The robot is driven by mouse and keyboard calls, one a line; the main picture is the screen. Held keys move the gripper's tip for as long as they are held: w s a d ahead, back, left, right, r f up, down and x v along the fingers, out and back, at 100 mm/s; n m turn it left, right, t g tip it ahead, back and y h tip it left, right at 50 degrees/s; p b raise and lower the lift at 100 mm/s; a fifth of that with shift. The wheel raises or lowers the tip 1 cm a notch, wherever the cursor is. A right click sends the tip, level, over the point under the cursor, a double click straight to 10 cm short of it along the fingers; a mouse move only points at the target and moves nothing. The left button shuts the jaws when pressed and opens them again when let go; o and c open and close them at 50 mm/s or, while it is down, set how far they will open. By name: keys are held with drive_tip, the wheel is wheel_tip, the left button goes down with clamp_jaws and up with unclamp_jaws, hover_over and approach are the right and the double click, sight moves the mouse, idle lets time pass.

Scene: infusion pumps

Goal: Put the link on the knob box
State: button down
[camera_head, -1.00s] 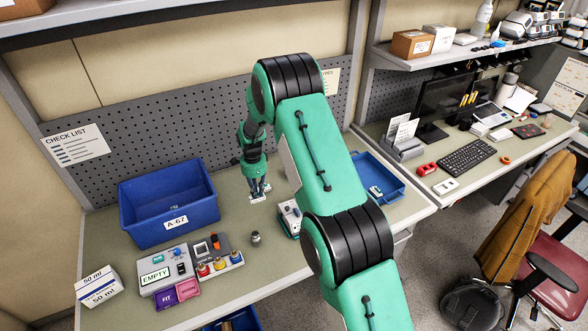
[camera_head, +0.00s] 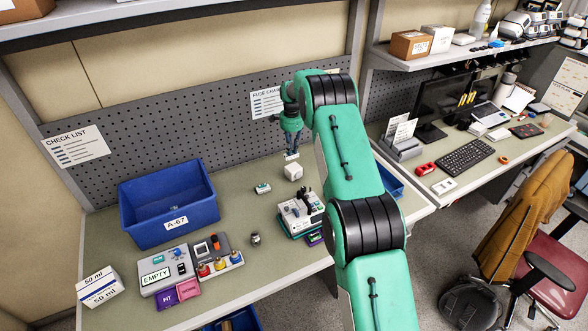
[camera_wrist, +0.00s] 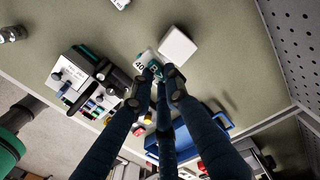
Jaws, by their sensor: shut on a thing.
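My gripper (camera_head: 291,150) is shut on a small white link (camera_head: 291,157) and holds it above the back of the bench, near the pegboard. In the wrist view the link (camera_wrist: 146,65) shows a "40" mark and teal parts between my fingertips (camera_wrist: 160,74). I cannot tell which is the knob box.
A white cube (camera_head: 293,171) stands just below my gripper. Another small link (camera_head: 262,188) lies on the bench, with a small grey cylinder (camera_head: 255,239) nearer the front. A blue bin (camera_head: 168,207) stands left. A blue tray (camera_head: 390,181) is partly hidden by my arm.

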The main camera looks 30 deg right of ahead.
drive_tip(key=shift+f, duration=0.1)
hover_over(292, 173)
drive_tip(key=shift+w+f+p, duration=0.2)
drive_tip(key=shift+f+p, duration=0.25)
drive_tip(key=shift+f, duration=2.6)
drive_tip(key=shift+f, duration=1.85)
drive_tip(key=shift+f, duration=0.2)
drive_tip(key=c, duration=1.7)
unclamp_jaws()
drive_tip(key=shift+r, duration=0.15)
wheel_tip(292, 173, up, 12)
drive_tip(key=shift+s+r+b, duration=0.1)
drive_tip(key=shift+b, duration=0.5)
